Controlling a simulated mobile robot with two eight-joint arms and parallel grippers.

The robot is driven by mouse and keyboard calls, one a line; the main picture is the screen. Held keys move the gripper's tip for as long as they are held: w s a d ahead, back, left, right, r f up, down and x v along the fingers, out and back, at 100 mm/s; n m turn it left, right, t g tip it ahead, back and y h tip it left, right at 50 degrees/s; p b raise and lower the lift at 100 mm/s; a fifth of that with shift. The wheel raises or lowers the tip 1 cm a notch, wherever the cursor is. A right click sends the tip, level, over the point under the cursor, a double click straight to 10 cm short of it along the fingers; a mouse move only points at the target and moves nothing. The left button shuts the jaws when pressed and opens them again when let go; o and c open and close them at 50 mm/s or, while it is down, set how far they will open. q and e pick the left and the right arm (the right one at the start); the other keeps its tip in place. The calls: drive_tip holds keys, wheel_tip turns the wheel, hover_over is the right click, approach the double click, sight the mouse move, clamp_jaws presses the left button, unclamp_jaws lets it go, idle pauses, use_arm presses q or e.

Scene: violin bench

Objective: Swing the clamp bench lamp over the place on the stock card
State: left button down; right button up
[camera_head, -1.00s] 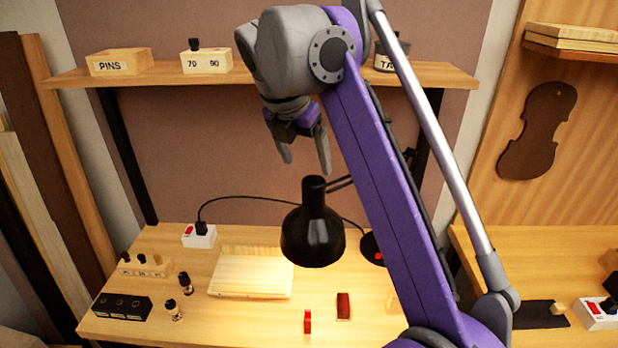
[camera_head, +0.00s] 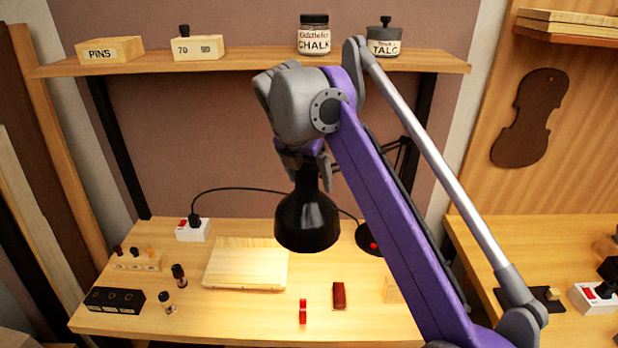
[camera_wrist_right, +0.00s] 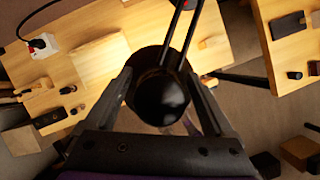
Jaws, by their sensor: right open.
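The black clamp bench lamp (camera_head: 307,222) hangs over the bench top, its shade facing down to the right of the pale stock card (camera_head: 246,266). The lamp's round base (camera_head: 369,239) with a red button stands behind, partly hidden by my arm. My right gripper (camera_head: 308,172) is at the top of the lamp head. In the right wrist view the open fingers (camera_wrist_right: 160,95) stand on either side of the lamp head (camera_wrist_right: 162,98), with a gap showing on each side. The stock card also shows in the wrist view (camera_wrist_right: 100,58). My left gripper is not in view.
A red block (camera_head: 339,295) and a small red piece (camera_head: 302,311) lie at the front of the bench. Small bottles (camera_head: 179,275) and a black holder (camera_head: 113,300) stand at the left. A shelf (camera_head: 255,60) with jars and boxes runs behind. A cord trails from a white socket (camera_head: 193,230).

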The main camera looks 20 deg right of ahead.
drive_tip(key=shift+c, duration=0.3)
clamp_jaws()
